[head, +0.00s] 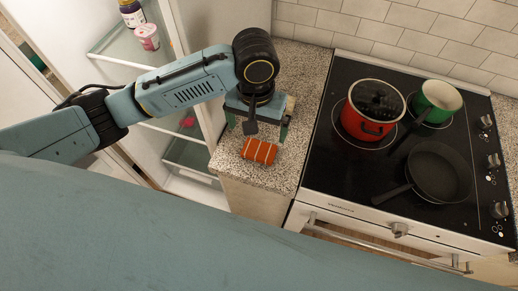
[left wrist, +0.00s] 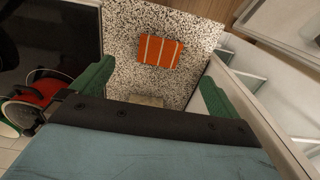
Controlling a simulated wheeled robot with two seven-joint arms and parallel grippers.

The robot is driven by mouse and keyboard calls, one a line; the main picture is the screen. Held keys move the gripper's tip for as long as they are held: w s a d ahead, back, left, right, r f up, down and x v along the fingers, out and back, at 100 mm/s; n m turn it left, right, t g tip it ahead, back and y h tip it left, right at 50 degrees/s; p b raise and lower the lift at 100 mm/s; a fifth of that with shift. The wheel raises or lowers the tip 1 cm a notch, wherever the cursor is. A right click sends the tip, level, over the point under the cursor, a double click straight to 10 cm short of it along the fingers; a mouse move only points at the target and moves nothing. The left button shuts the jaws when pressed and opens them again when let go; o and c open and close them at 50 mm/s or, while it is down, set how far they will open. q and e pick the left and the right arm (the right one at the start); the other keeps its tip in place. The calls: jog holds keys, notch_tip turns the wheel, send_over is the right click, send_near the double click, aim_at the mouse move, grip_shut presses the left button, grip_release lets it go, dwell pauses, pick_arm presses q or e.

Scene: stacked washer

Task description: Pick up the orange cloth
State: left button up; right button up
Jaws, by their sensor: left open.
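The orange cloth (head: 259,151) with pale stripes lies folded on the speckled countertop (head: 302,68), close to its front edge. In the left wrist view the cloth (left wrist: 160,51) shows beyond the fingertips, between the two green fingers and apart from them. My left gripper (head: 258,130) is open and empty, pointing down above the counter near the cloth. Its green fingers also show in the left wrist view (left wrist: 152,84). My right gripper is not in view.
A stove (head: 330,155) stands to the right with a red pot (head: 372,128), a green pot (head: 437,100) and a dark frying pan (head: 440,170). An open fridge with glass shelves (head: 117,47) is at left. A pale object (left wrist: 146,100) sits on the counter below the gripper.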

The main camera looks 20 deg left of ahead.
pick_arm(q)
send_over(257, 153)
jog(key=f, duration=0.7)
jog(key=shift+s+f, duration=0.3)
jog(key=shift+s, duration=0.05)
jog(key=shift+w+f, duration=0.15)
jog(key=shift+f, duration=1.25)
jog(key=shift+w+f, duration=0.15)
jog(key=shift+f, duration=1.25)
jog(key=c, duration=0.9)
